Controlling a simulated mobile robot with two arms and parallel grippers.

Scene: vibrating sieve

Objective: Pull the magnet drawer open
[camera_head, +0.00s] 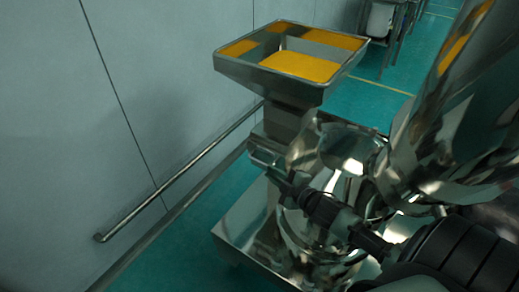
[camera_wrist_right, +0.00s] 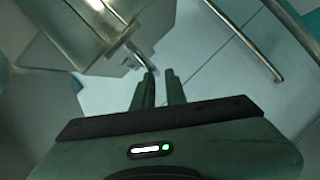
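The magnet drawer (camera_wrist_right: 90,35) is a shiny metal box front below the feed hopper. In the head view its front (camera_head: 264,150) shows small, just beyond my right gripper. Its bar handle (camera_wrist_right: 138,55) sticks out toward my fingers in the right wrist view. My right gripper (camera_wrist_right: 160,73) has its two fingers a small gap apart, with the handle's end at the fingertips. I cannot tell whether it touches the left-hand finger. In the head view the right gripper (camera_head: 281,178) is dark and small against the machine. My left gripper is not in view.
The metal hopper (camera_head: 232,68) above holds orange material. A wall rail (camera_head: 185,175) runs along the pale wall at the left. A shiny round machine body (camera_head: 345,150) and a large metal part (camera_head: 455,125) crowd the right. Green floor (camera_head: 165,245) shows between wall and machine.

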